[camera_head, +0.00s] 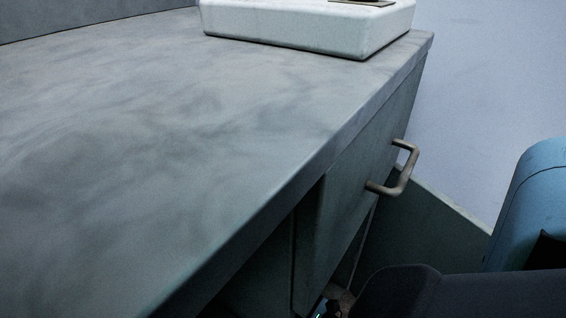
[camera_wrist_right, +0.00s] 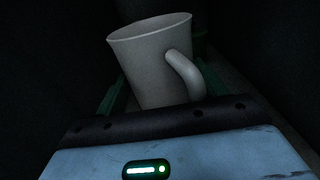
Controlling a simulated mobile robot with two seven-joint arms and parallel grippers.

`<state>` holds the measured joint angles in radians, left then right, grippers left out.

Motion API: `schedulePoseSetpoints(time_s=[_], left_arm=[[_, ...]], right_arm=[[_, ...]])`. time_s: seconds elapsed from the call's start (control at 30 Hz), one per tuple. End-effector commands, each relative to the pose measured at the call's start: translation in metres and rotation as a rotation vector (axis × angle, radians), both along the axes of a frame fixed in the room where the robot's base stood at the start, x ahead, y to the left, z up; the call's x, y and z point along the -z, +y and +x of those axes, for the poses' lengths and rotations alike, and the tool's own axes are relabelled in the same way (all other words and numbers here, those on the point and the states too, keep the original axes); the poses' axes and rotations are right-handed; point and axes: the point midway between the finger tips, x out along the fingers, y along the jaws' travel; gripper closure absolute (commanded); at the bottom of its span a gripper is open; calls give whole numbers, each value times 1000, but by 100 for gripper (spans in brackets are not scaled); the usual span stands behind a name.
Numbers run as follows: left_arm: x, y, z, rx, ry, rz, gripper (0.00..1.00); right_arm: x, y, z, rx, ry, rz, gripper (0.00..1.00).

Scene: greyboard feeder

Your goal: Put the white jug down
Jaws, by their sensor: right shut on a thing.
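The white jug (camera_wrist_right: 150,62) shows in the right wrist view, with its open rim towards the top and its handle on the right. It looks slightly tilted in that picture. My right gripper (camera_wrist_right: 163,82) is shut on the jug, with a green finger on either side of it. What lies under the jug is too dark to tell. The jug is not visible in the head view. My left gripper is in neither view.
A grey counter (camera_head: 150,150) fills the left of the head view, largely bare. A white basin (camera_head: 300,28) stands at its far end. Below the counter's edge are a dark open space (camera_head: 262,270) and a front with a protruding handle (camera_head: 408,172). The wrist view's surroundings are very dark.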

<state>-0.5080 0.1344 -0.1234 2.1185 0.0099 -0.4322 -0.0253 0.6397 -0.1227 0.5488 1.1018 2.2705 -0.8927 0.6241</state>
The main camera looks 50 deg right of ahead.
Motion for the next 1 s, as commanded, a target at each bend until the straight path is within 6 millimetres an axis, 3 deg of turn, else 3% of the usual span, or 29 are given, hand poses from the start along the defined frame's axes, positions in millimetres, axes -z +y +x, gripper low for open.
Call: schedulePoseSetpoints(time_s=[0.27,0.67,1.0], left_arm=[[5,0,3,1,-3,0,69],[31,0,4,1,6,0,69],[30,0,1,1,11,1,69]], right_arm=[[5,0,0,0,-2,-1,66],[39,0,1,0,-3,0,66],[40,0,1,0,-3,0,66]])
